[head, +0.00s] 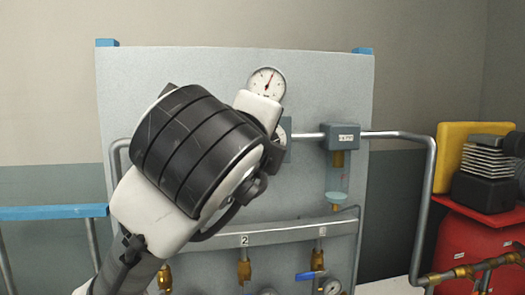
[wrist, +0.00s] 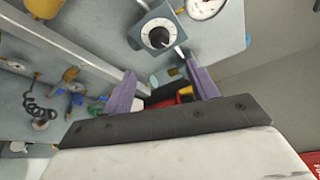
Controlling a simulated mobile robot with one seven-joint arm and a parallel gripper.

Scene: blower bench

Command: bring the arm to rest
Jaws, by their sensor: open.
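My gripper (wrist: 160,64) shows in the wrist view with its two purple fingers spread apart and nothing between them. Beyond the fingertips is a grey box with a round dial knob (wrist: 157,37), apart from them as far as I can tell. In the head view my arm reaches up from the lower left in front of the grey panel (head: 340,80). The fingers are hidden there behind my wrist.
The panel carries a round gauge (head: 266,84), a grey regulator box (head: 341,137) and a bent pipe (head: 405,135). Brass valves, one with a blue handle (head: 308,275), sit low. A red tank (head: 465,245) stands right. A blue rail (head: 45,212) is left.

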